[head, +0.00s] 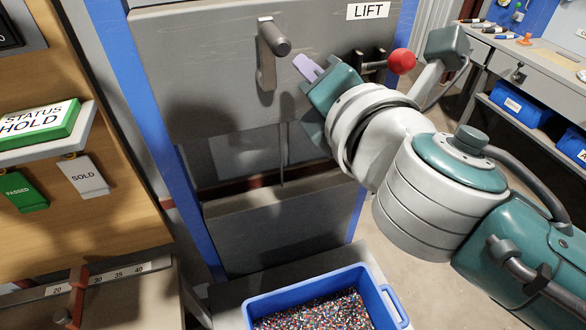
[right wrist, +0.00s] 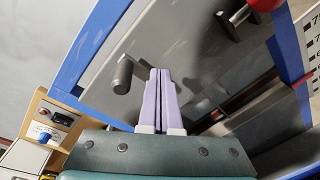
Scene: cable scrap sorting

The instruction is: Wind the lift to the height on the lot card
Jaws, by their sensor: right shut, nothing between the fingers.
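The lift (head: 210,75), a grey panel between blue posts under a LIFT sign (head: 368,11), stands in front of me. Its grey crank handle (head: 272,48) sticks out of the panel at upper middle. My right gripper (head: 306,67) is just right of the crank, its lilac fingers shut and empty. In the right wrist view the shut fingers (right wrist: 158,95) point at the panel, with the crank (right wrist: 122,74) to their left and a visible gap between. A numbered height scale (right wrist: 312,50) is partly seen at the right edge. I cannot make out a lot card. My left gripper is out of view.
A red-knobbed lever (head: 401,61) is close to my right wrist. A blue bin (head: 258,309) of coloured granules stands below the lift. A workbench (head: 536,62) is at back right.

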